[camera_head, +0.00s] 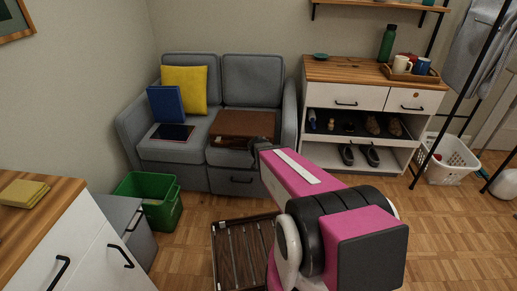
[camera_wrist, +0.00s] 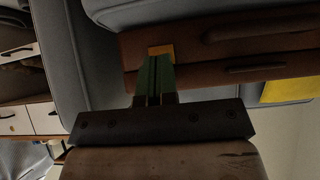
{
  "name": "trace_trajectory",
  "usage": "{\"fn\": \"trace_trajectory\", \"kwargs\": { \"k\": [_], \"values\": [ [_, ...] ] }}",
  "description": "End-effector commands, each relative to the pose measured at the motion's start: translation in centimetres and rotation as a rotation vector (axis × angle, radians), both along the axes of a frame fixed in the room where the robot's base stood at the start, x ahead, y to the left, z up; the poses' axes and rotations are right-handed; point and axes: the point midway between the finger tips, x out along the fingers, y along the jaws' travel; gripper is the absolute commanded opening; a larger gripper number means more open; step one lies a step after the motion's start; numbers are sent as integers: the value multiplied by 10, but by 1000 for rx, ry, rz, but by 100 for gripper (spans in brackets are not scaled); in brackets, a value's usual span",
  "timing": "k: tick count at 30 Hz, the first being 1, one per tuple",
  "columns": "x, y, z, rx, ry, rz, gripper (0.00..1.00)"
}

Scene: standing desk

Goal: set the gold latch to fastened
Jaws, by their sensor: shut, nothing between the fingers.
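A brown briefcase (camera_head: 245,123) lies on the right seat of the grey sofa. In the wrist view the briefcase (camera_wrist: 200,48) spans the upper part, with a long handle-like bar (camera_wrist: 255,70) on its side. The gold latch (camera_wrist: 160,50) is a small yellow plate on that side, left of the bar. My gripper (camera_wrist: 159,60) is shut and empty, its green fingertips at the lower edge of the latch; I cannot tell whether they touch it. The fingers partly cover the latch, so its setting cannot be read. In the head view my pink arm hides the latch.
The grey sofa (camera_head: 165,149) holds a yellow cushion (camera_head: 198,80), a blue cushion (camera_head: 166,103) and a dark tablet (camera_head: 173,132). A green bin (camera_head: 160,213) and a slatted rack (camera_head: 230,264) stand on the floor. A shoe cabinet (camera_head: 340,96) is at right.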

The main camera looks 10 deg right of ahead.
Motion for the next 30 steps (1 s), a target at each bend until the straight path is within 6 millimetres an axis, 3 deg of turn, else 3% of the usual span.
{"fn": "trace_trajectory", "kwargs": {
  "k": [15, 30],
  "values": [
    [2, -10, -9, 1, 1, -1, 0],
    [2, -10, 7, 1, 1, -1, 0]
  ]
}}
